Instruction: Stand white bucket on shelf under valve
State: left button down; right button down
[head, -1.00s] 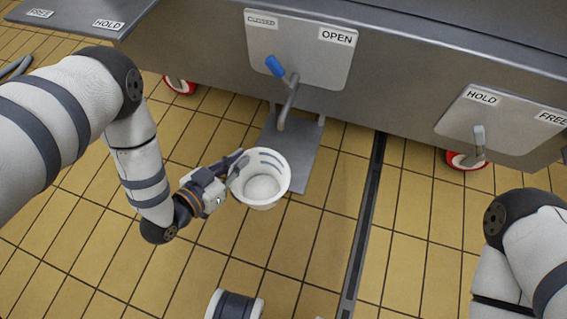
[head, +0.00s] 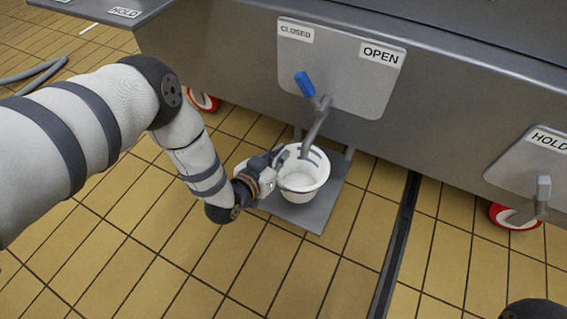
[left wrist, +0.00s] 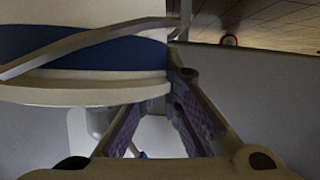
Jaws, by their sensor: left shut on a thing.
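The white bucket (head: 303,188) is upright in the head view, with its mouth below the valve's bent spout (head: 316,127). My left gripper (head: 281,160) is shut on the left side of its rim. The grey shelf (head: 322,213) lies low under the bucket; I cannot tell whether the bucket touches it. The valve's blue handle (head: 304,84) leans up and left, towards the CLOSED label. In the left wrist view the bucket (left wrist: 70,85), with a blue band, fills the upper left beside the gripper fingers. My right gripper is out of view.
The steel vat (head: 450,110) overhangs behind the shelf, with another valve plate (head: 530,165) at right. Red-rimmed wheels (head: 515,217) stand below. A dark floor channel (head: 398,255) runs right of the shelf. The tiled floor in front is clear.

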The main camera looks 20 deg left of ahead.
pick_arm(q)
jog(key=f+b, duration=0.1)
jog(key=f, duration=0.1)
jog(key=w+f+b, duration=0.1)
jog(key=f, duration=0.1)
jog(key=shift+b, duration=0.3)
jog(key=shift+r, duration=0.35)
jog(key=shift+f, duration=0.25)
jog(key=c, duration=1.8)
grip_release()
